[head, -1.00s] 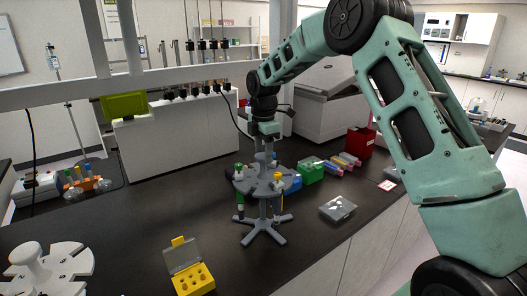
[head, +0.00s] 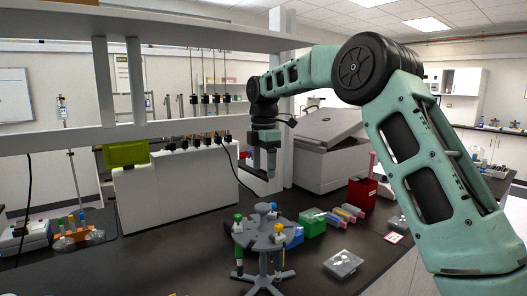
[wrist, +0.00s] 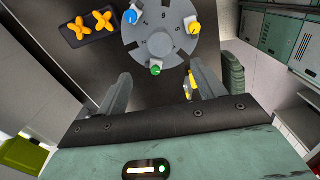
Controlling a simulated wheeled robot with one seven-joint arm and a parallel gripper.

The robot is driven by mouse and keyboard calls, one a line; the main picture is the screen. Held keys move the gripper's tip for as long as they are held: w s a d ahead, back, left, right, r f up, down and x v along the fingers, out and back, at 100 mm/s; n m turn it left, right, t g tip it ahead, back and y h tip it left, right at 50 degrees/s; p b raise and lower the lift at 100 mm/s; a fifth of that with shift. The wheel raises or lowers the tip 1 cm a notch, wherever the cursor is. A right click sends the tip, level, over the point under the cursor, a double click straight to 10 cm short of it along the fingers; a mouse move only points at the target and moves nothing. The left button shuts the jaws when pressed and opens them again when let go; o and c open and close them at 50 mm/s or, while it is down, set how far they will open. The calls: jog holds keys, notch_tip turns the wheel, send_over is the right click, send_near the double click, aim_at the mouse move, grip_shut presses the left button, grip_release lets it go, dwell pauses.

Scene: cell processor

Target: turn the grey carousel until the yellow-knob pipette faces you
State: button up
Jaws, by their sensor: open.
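The grey carousel (head: 262,237) stands on the dark bench on a splayed foot. In the head view the yellow-knob pipette (head: 279,229) hangs at its front right and the green-knob pipette (head: 238,218) at its left. In the wrist view the carousel disc (wrist: 158,42) shows the green knob (wrist: 155,70) nearest my fingers, the yellow knob (wrist: 195,29) at the right and a blue knob (wrist: 130,17) at the upper left. My gripper (head: 264,172) is above the carousel, clear of it. Its fingers (wrist: 161,73) are apart with nothing between them.
A white panel (head: 175,190) and shelf posts stand behind. An orange rack (head: 78,239) is at the left. Bare bench lies left of the carousel.

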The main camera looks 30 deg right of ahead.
notch_tip(320, 180, up, 6)
dwell(0.9)
